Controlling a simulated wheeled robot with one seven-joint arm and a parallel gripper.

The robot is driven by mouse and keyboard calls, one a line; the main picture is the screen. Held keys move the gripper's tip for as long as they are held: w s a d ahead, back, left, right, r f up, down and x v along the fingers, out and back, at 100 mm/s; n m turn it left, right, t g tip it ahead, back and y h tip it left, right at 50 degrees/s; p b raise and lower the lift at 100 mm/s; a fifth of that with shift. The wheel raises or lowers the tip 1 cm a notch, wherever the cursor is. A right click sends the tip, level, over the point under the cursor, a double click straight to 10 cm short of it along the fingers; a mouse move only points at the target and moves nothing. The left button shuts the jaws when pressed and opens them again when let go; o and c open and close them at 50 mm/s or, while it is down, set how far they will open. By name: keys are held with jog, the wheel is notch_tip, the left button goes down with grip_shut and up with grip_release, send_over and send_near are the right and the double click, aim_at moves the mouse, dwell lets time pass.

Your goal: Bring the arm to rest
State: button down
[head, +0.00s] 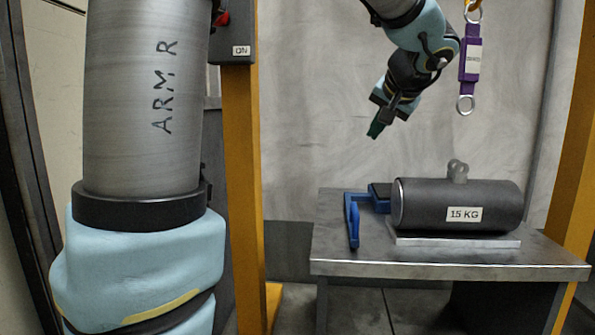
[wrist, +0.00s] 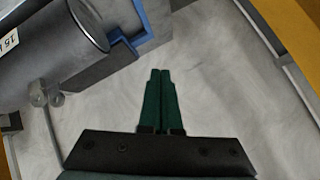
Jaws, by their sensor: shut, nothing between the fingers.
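My gripper (head: 377,128) hangs in the air in the head view, above and to the left of the dark cylinder, pointing down and to the left. In the wrist view its two green fingers (wrist: 160,75) lie together with nothing between them. My arm (head: 415,40) comes down from the top edge, bent at the wrist. A large grey link marked "ARM R" (head: 150,90) with a light blue joint below fills the left of the head view. The gripper touches nothing that I can see.
A dark cylinder labelled "15 KG" (head: 425,208) lies in a cradle on a metal table (head: 350,258), beside a blue bracket (head: 353,222). A purple link (head: 470,58) with a ring hangs above it. Yellow posts (head: 243,180) stand either side. An "ON" box (head: 235,30) is mounted at left.

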jog(key=s+a+f+n+g+p, duration=0.25)
jog(key=a+f+g, duration=0.25)
jog(key=a+f, duration=0.8)
jog(key=s+a+f+n+g+h+p, duration=0.1)
jog(key=s+a+f+n+g+p, duration=0.3)
jog(key=s+a+f, duration=0.5)
notch_tip(320, 180, up, 38)
jog(key=s+a+r+m+p, duration=0.1)
jog(key=s+a+p, duration=0.1)
jog(key=p, duration=3.5)
jog(key=w+d+r+m+t, duration=0.1)
jog(key=w+d+r, duration=0.4)
jog(key=d, duration=0.4)
jog(key=w+d+r+m+t, duration=0.1)
jog(key=w+d+r+t, duration=0.15)
jog(key=d+r, duration=0.65)
jog(key=s+d+r+n+t+h+p, duration=0.1)
jog(key=s+d+r+t, duration=0.15)
jog(key=d+r, duration=0.7)
jog(key=s+d+r+n+t, duration=0.1)
jog(key=s+d+r, duration=0.2)
jog(key=d+r, duration=0.65)
jog(key=p+x, duration=0.4)
jog(key=x, duration=1)
jog(key=shift+d+f, duration=0.25)
jog(key=shift+f, duration=0.3)
